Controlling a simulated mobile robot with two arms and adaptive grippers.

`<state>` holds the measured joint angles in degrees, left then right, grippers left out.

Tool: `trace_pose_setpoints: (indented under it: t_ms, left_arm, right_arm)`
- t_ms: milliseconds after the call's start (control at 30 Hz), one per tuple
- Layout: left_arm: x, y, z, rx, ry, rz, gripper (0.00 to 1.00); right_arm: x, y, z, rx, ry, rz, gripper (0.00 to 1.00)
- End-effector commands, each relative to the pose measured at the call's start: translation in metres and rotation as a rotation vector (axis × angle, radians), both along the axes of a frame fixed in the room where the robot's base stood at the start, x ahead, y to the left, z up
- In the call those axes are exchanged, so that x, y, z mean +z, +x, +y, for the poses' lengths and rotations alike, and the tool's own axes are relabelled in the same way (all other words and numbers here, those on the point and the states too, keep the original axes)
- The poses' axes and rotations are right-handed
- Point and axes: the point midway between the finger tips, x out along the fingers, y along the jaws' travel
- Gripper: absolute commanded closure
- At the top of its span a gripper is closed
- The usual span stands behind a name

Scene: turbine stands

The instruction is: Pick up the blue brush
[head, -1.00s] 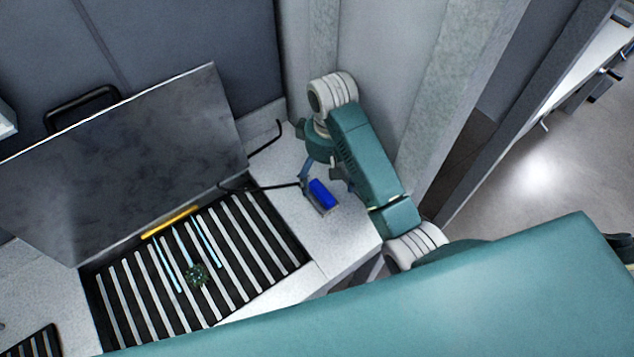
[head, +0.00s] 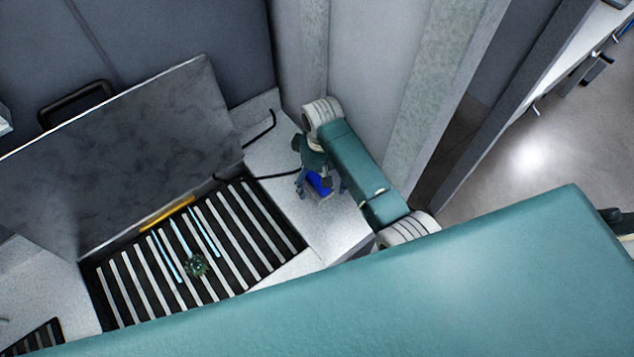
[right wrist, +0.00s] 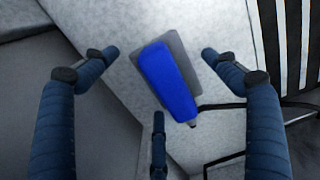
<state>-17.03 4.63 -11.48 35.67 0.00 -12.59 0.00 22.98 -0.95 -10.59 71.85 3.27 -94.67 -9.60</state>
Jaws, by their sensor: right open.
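The blue brush (head: 319,183) lies on the light speckled counter right of the grill, partly hidden by my right gripper (head: 318,188) in the head view. In the right wrist view the brush (right wrist: 167,82) shows a blue upper body over a grey block. My right gripper (right wrist: 159,62) is open there, with one finger on each side of the brush and a third finger near its lower end. Visible gaps separate the two side fingers from the brush, and nothing is held. My left gripper is not in view.
A grill (head: 230,232) with slatted bars and a raised metal lid (head: 120,150) stands to the left. A small green item (head: 195,265) lies on the bars. A thin black rod (head: 270,175) reaches toward the brush. A wall and pillar (head: 440,90) bound the right side.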

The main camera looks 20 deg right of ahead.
Motion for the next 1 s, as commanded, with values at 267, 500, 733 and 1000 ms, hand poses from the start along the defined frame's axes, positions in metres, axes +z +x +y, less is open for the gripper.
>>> trace_pose_setpoints:
  t_ms: [267, 500, 733, 1000]
  left_arm:
    - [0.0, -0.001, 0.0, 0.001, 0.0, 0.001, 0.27]
    - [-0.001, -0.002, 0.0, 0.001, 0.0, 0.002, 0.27]
    - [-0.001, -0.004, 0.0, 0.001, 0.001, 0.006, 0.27]
    - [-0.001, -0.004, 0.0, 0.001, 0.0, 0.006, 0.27]
  right_arm:
    - [0.0, 0.0, 0.0, 0.0, 0.0, -0.001, 0.3]
    - [0.0, 0.0, 0.0, 0.0, 0.0, -0.001, 0.77]
    - [0.001, 0.001, 0.0, 0.0, 0.001, -0.002, 0.82]
    - [0.017, 0.012, 0.0, -0.001, 0.001, -0.005, 0.82]
